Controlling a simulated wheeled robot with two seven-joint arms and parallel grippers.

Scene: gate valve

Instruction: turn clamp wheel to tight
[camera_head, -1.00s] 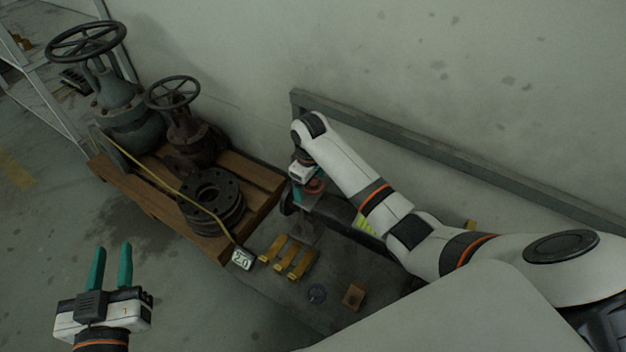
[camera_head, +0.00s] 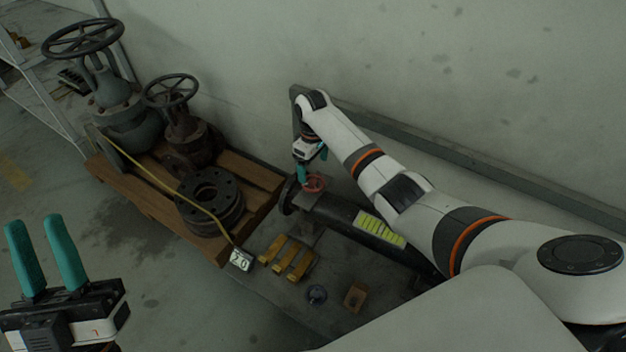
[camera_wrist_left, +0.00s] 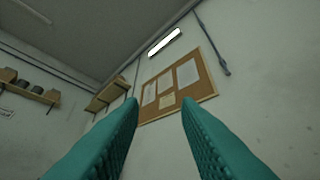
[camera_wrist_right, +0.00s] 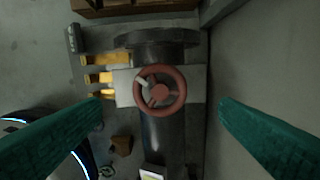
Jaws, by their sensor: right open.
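The clamp wheel is a small red handwheel (camera_wrist_right: 160,91) with spokes, seen from above in the right wrist view, on a grey plate over a dark pipe (camera_wrist_right: 165,131). In the head view the red wheel (camera_head: 315,184) shows just below my right gripper (camera_head: 314,168). In the right wrist view my right gripper (camera_wrist_right: 160,127) is open, its teal fingers wide apart on either side of the wheel and not touching it. My left gripper (camera_head: 47,254) is open and empty at the lower left of the head view; its fingers (camera_wrist_left: 160,110) point up towards a wall.
A wooden pallet (camera_head: 140,196) with two valves and stacked dark flanges (camera_head: 211,199) stands to the left. Yellow blocks (camera_head: 288,256) and a small brown box (camera_head: 355,297) lie near the pipe. A rail (camera_head: 450,162) runs along the wall.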

